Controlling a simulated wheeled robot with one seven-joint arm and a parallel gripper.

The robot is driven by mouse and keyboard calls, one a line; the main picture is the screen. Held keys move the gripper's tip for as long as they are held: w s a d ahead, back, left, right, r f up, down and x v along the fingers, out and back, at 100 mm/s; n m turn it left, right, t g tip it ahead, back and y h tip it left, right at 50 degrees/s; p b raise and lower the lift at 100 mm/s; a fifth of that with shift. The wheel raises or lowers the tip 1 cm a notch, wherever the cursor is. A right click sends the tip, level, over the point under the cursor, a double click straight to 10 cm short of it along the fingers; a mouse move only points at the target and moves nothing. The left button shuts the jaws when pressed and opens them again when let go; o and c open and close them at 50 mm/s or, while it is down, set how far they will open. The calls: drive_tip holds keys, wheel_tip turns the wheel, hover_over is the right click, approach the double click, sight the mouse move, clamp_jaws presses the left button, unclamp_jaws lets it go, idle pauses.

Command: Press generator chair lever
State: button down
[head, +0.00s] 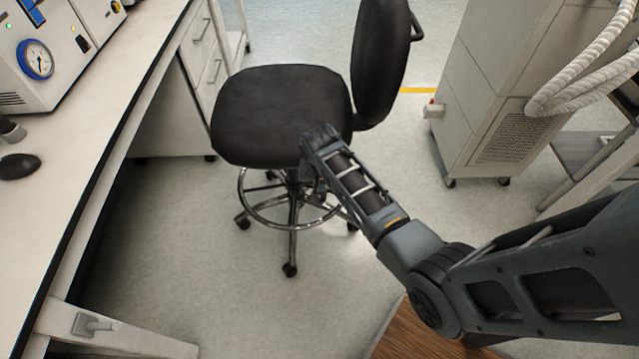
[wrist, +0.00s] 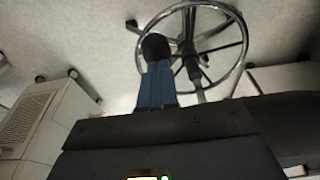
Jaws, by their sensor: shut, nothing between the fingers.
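The black generator chair (head: 282,112) stands beside the bench, with its backrest to the right and a chrome foot ring below the seat. In the head view, my arm reaches to the seat's front right edge, and the fingertips cannot be made out there. In the wrist view, my gripper (wrist: 155,48) shows as blue fingers with a dark tip, shut with nothing held. The chair's foot ring (wrist: 240,62) and centre column lie behind the fingers in that view. I cannot make out the lever clearly in either view.
The white bench (head: 95,115) with a gauge device (head: 36,60) runs along the left. A grey wheeled cabinet (head: 490,95) with thick hoses (head: 585,75) stands at the right. Drawers (head: 205,55) stand behind the seat. The floor in front of the chair is clear.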

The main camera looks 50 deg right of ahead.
drive_tip(key=shift+t+h, duration=0.5)
drive_tip(key=shift+h, duration=0.1)
drive_tip(key=f+b, duration=0.1)
drive_tip(key=f, duration=0.1)
drive_tip(key=f+b, duration=0.2)
drive_tip(key=shift+s+a+f, duration=0.15)
drive_tip(key=shift+a+f, duration=0.05)
drive_tip(key=shift+f, duration=0.35)
drive_tip(key=shift+s+f, duration=0.1)
drive_tip(key=shift+a, duration=0.1)
drive_tip(key=shift+r+p, duration=0.3)
drive_tip(key=shift+r, duration=0.05)
wheel_tip(320, 180, up, 4)
drive_tip(key=p, duration=0.3)
drive_tip(key=v, duration=0.9)
drive_tip(key=shift+s+a+r, duration=0.2)
drive_tip(key=shift+s+a, duration=0.05)
drive_tip(key=shift+a, duration=0.15)
